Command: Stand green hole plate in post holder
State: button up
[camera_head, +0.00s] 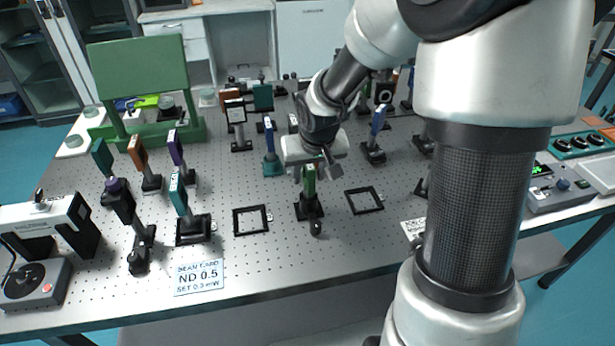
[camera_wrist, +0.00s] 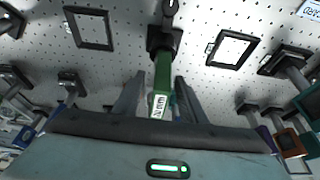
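The green hole plate (camera_head: 309,181) stands about upright above a black post holder (camera_head: 311,209) near the table's front middle. Its lower end meets the holder; how deep it sits is hidden. In the wrist view the green plate (camera_wrist: 163,75) runs from the black holder (camera_wrist: 160,40) toward me, with a white label on its near end. My gripper (camera_head: 318,170) is just above and around the plate's top. In the wrist view the fingers of my gripper (camera_wrist: 160,88) stand on either side of the plate, with narrow gaps, so it looks open.
Square black frames lie flat left (camera_head: 252,220) and right (camera_head: 364,200) of the holder. A teal plate on a post (camera_head: 181,200) stands further left, and a blue one (camera_head: 270,140) stands behind. A card (camera_head: 199,277) lies at the front edge.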

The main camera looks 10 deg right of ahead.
jog(key=p+v, duration=0.1)
jog(key=v, duration=0.6)
jog(key=shift+s+r, duration=0.2)
jog(key=shift+r, duration=0.2)
dwell(1.4)
